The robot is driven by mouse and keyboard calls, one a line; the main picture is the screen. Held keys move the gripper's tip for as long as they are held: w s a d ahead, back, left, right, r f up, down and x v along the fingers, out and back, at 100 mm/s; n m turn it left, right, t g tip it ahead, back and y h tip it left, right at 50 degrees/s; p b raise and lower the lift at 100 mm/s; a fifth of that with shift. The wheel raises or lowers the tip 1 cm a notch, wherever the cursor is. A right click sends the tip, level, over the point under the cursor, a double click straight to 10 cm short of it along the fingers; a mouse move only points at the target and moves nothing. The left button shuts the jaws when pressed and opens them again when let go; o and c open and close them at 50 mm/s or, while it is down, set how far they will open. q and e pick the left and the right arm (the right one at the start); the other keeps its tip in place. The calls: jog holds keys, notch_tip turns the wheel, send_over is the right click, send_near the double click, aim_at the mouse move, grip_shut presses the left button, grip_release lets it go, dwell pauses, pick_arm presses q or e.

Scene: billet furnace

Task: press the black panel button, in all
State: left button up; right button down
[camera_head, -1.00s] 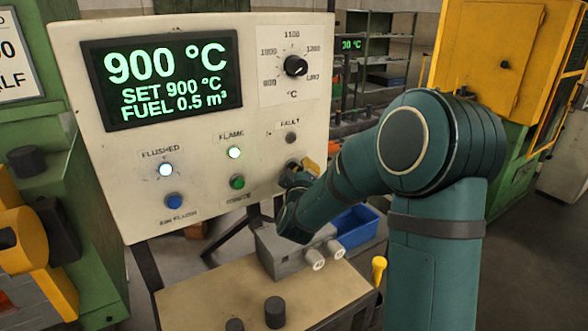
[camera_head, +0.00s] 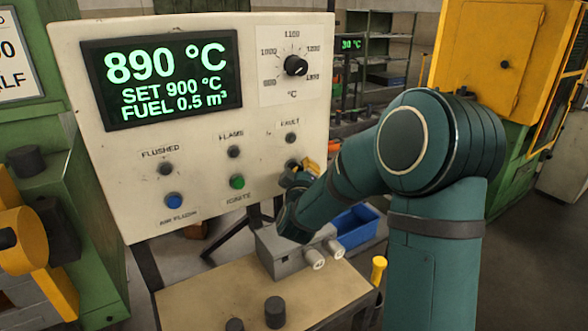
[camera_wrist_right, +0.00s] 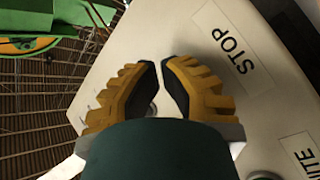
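The control panel (camera_head: 105,165) is a cream board with a green-lettered display (camera_head: 162,78) reading 890 °C, set 900 °C, fuel 0.5 m³. The black button (camera_head: 291,165) sits at the lower right below the FAULT lamp (camera_head: 291,137), partly hidden by my right gripper (camera_head: 309,166). In the right wrist view, a STOP label (camera_wrist_right: 232,50) is beside my right gripper (camera_wrist_right: 160,63). Its yellow fingers are nearly together at the tips, with nothing held, close to the panel face. Whether they touch the button cannot be told. The FLUSHED lamp (camera_head: 165,168) and FLAME lamp (camera_head: 234,151) are dark.
A blue button (camera_head: 173,200) and a green button (camera_head: 237,182) are on the panel's lower row. A black dial (camera_head: 295,65) is at upper right. Below are a grey box (camera_head: 277,255) with white-ended plugs, a table (camera_head: 215,290) and a blue bin (camera_head: 355,228).

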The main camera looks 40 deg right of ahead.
jog(key=shift+s, duration=0.55)
jog(key=shift+s+a, duration=0.2)
jog(key=shift+s, duration=1.05)
jog(key=shift+s+a, duration=0.15)
jog(key=shift+s, duration=1.1)
